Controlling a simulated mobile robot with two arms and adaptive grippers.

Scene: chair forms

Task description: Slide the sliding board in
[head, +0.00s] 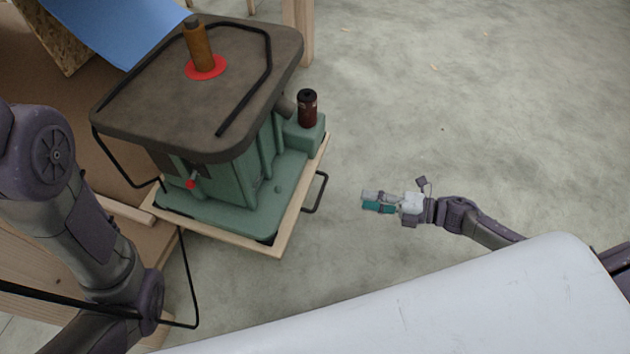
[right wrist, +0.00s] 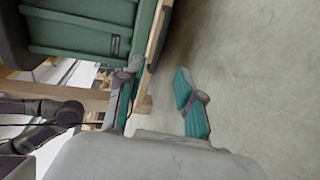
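The sliding board (head: 296,217) is a pale wooden board under a green machine (head: 235,190) with a dark top. The board sticks out of a wooden structure at the left. A black handle (head: 319,195) is on the board's right edge. My right gripper (head: 372,202) is to the right of the handle, apart from it. In the right wrist view the right gripper (right wrist: 158,100) is open, with its teal-padded fingers spread and nothing between them. The board's edge (right wrist: 156,35) shows beyond them there. My left arm is at the left of the head view; its gripper is out of view.
A brown can (head: 307,108) stands on the machine's base. A blue sheet (head: 115,25) lies at the top left. A wooden post (head: 299,30) stands behind the machine.

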